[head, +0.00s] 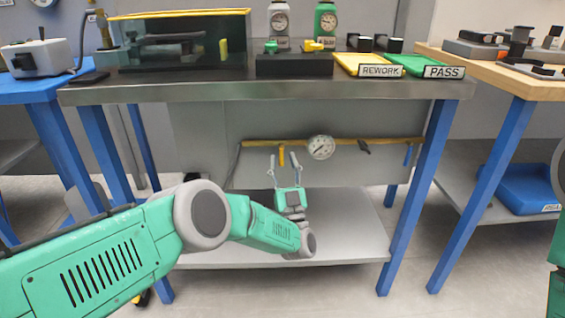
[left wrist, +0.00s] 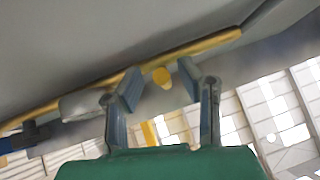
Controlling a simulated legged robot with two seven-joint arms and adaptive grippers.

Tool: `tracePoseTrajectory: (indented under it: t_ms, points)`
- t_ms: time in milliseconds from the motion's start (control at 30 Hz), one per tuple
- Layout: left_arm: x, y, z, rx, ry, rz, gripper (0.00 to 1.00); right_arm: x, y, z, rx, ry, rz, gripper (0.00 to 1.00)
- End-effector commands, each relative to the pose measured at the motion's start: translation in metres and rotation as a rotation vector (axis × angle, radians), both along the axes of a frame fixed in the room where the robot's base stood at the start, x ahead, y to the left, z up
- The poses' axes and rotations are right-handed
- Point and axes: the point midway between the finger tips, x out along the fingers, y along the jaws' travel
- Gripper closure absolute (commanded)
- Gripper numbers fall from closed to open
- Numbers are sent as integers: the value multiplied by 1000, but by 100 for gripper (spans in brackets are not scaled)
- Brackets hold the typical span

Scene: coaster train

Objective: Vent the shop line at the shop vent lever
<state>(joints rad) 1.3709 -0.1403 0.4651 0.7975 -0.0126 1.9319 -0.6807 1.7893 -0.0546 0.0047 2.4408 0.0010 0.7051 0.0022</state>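A yellow pipe (head: 262,143) runs under the middle bench. A short yellow lever (head: 281,154) hangs from it, left of a round white gauge (head: 320,147). A dark handle (head: 364,147) sits right of the gauge. No label shows which one is the shop vent lever. My left gripper (head: 282,163) is under the bench at the yellow lever, fingers pointing up and spread. In the left wrist view, a yellow round end (left wrist: 161,76) shows between the open fingertips (left wrist: 159,83), with gaps beside it. Contact does not show. My right gripper is out of view.
The steel bench top (head: 200,93) is above my left gripper and a grey lower shelf (head: 340,230) is below it. Blue legs (head: 410,200) stand at the sides. The bench top holds a glass tank (head: 180,45), a yellow REWORK tray (head: 352,68) and a green PASS tray (head: 412,68).

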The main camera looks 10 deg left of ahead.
Motion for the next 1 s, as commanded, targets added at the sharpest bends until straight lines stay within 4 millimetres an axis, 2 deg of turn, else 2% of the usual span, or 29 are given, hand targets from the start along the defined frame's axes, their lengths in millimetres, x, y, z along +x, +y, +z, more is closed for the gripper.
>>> tracePoseTrajectory:
  t_ms: [267, 500, 767, 1000]
  points:
    - [-3, -1, -4, 1, 0, 1, 68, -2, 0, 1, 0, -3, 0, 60]
    - [-32, -18, -38, 1, 4, -1, 68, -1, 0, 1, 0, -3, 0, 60]
    - [-45, -26, -50, 6, -1, -4, 68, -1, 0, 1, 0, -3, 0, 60]
    - [-60, -35, -68, 3, -2, -4, 68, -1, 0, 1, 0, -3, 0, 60]
